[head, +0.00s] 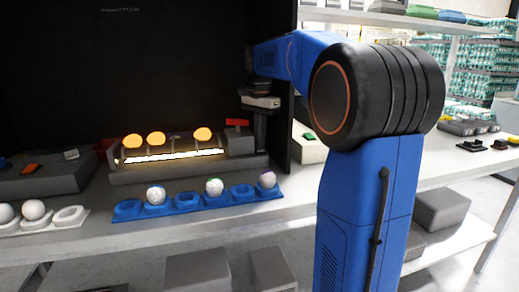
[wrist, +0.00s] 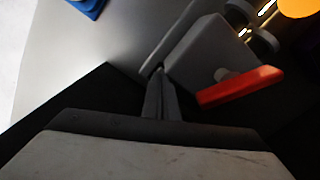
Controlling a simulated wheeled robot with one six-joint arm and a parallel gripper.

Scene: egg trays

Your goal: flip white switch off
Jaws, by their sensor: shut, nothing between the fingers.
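The white switch (head: 71,154) is a small pale piece on top of a dark grey box (head: 50,180) at the far left of the head view. An orange switch (head: 31,169) sits to its left on the same box. My gripper (head: 260,142) is far to the right of it, pointing down beside the right end of the lit device. In the wrist view my gripper (wrist: 160,78) has its fingers together and holds nothing. The white switch is not in the wrist view.
A red lever (head: 237,122) stands close to my gripper, and it also shows in the wrist view (wrist: 242,87). The grey device (head: 190,171) holds several glowing eggs. A blue tray (head: 187,200) and a white tray (head: 52,223) with eggs lie along the front.

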